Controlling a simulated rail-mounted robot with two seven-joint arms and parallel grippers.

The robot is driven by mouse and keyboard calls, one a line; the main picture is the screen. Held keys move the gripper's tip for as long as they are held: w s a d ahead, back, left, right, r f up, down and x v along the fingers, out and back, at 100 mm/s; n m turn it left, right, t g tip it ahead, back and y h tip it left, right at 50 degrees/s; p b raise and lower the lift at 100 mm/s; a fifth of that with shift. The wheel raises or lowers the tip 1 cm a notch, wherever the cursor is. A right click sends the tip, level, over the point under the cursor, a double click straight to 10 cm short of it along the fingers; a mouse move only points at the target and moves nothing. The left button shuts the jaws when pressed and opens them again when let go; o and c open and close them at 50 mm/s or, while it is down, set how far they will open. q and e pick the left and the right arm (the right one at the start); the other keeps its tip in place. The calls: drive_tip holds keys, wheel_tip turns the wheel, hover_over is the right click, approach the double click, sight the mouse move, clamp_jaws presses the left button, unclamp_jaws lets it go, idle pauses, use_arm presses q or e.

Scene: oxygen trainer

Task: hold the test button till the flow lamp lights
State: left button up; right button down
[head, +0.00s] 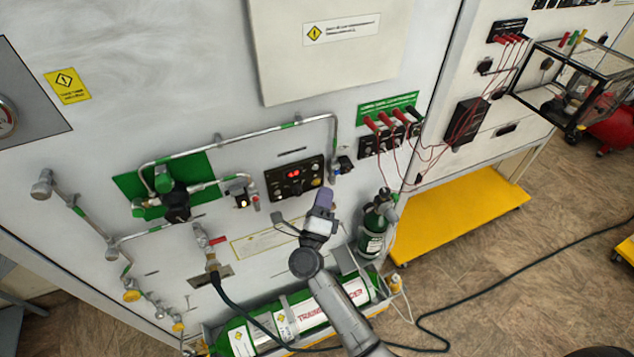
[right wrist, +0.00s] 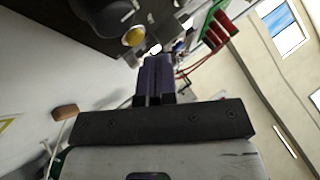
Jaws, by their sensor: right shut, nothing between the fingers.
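A black control panel (head: 283,183) with a red lit display is on the white wall unit. A yellow round button (head: 315,183) is at its lower right; it also shows in the right wrist view (right wrist: 134,37). No readable label confirms it as the test button. My right gripper (head: 324,195) is shut and empty, its purple fingers (right wrist: 157,72) just below and right of the yellow button, seemingly apart from it. A small black box (head: 241,192) left of the panel has a glowing amber spot (head: 244,203); I cannot tell whether this is the flow lamp. My left gripper is out of view.
Metal pipes (head: 240,140) run around the panel. A small green bottle (head: 373,232) stands right of my right arm, and a large green cylinder (head: 245,340) lies below. Red plugs (head: 385,119) with hanging leads are at the upper right. A dark hose (head: 226,297) hangs at the lower left.

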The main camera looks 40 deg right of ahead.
drive_tip(key=shift+w, duration=0.2)
drive_tip(key=shift+w+d, duration=0.1)
drive_tip(key=shift+w, duration=0.1)
drive_tip(key=shift+w+d+b, duration=0.1)
drive_tip(key=shift+w+b, duration=0.25)
drive_tip(key=shift+b, duration=0.05)
idle(0.9)
drive_tip(key=shift+s, duration=0.1)
idle(4.3)
drive_tip(key=shift+s+a+p, duration=0.25)
drive_tip(key=shift+s+p, duration=0.1)
drive_tip(key=shift+s, duration=0.3)
drive_tip(key=shift+s+a+p, duration=0.2)
drive_tip(key=shift+s+p, duration=0.05)
drive_tip(key=shift+s, duration=0.55)
drive_tip(key=shift+s+a+p, duration=0.2)
drive_tip(key=shift+s+p, duration=0.1)
drive_tip(key=shift+s, duration=0.55)
drive_tip(key=shift+s+a+p, duration=0.2)
drive_tip(key=shift+s+p, duration=0.05)
drive_tip(key=shift+s, duration=0.55)
